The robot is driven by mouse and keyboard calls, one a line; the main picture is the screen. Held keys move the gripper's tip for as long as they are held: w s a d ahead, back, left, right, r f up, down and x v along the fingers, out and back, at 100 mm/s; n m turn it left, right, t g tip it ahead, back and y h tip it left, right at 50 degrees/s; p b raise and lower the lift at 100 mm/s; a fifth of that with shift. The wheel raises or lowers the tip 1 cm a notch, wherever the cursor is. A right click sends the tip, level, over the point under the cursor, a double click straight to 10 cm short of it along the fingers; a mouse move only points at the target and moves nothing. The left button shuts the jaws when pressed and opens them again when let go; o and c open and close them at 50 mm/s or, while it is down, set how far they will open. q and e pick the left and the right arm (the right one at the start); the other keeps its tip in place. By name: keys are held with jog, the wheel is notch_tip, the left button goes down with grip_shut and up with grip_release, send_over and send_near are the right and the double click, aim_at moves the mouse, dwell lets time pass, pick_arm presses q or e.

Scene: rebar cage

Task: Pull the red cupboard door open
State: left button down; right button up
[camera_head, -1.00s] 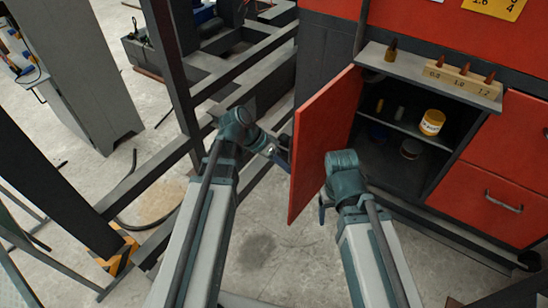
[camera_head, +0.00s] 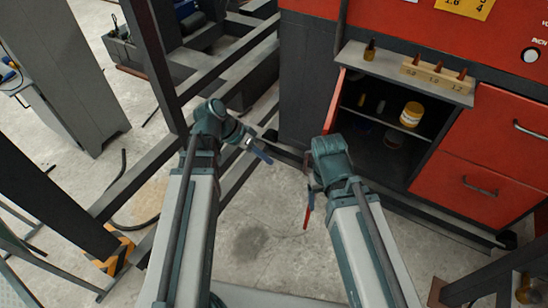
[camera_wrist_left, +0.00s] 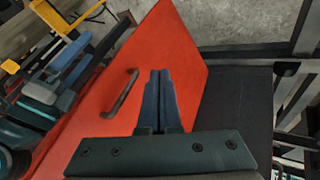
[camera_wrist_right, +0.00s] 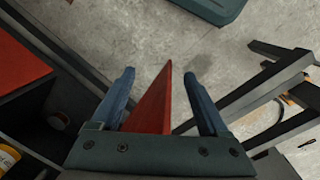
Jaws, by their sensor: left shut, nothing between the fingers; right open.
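The red cupboard door (camera_head: 331,112) stands open and shows almost edge-on in the head view, partly hidden behind my right wrist. Its red face with a dark bar handle (camera_wrist_left: 121,93) fills much of the left wrist view. My left gripper (camera_head: 262,153) is shut and empty on the handle side of the door; its fingertips (camera_wrist_left: 160,73) lie beside the handle, not around it. My right gripper (camera_wrist_right: 158,72) is open, and the door's red edge (camera_wrist_right: 154,100) shows between its fingers. I cannot tell whether either gripper touches the door.
The dark cupboard interior holds a yellow jar (camera_head: 411,114) on a shelf. A ledge above carries a wooden block (camera_head: 437,75) with pegs. Red drawers (camera_head: 470,187) are to the right. Dark steel frame bars (camera_head: 153,75) stand left. The concrete floor between my arms is clear.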

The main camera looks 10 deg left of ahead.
pick_arm(q)
jog(key=p+v, duration=0.4)
jog(key=v, duration=0.3)
jog(key=shift+a+r+p, duration=0.2)
jog(key=shift+p, duration=0.2)
jog(key=shift+s, duration=0.15)
